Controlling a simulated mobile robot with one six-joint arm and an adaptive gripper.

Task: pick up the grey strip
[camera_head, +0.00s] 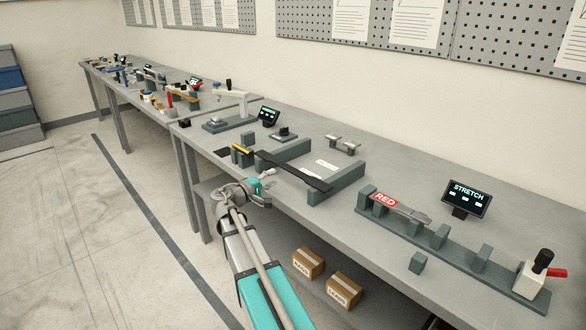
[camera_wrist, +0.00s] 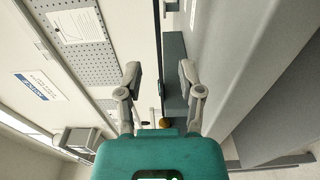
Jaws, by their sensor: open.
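A long dark grey strip (camera_head: 293,170) lies across two grey support blocks (camera_head: 340,186) on the bench. It is the clearest strip-shaped thing in the head view. My gripper (camera_head: 267,186) is at the bench's front edge, in front of the strip and apart from it. A grey block (camera_wrist: 175,60) shows beyond the fingers there.
To the right, a grey rail (camera_head: 462,262) carries several upright blocks, a RED label (camera_head: 384,199) and a red-and-black lever (camera_head: 541,264). A STRETCH screen (camera_head: 466,198) stands behind it. A small yellow-topped holder (camera_head: 242,155) is left of the strip. Boxes (camera_head: 308,263) sit below the bench.

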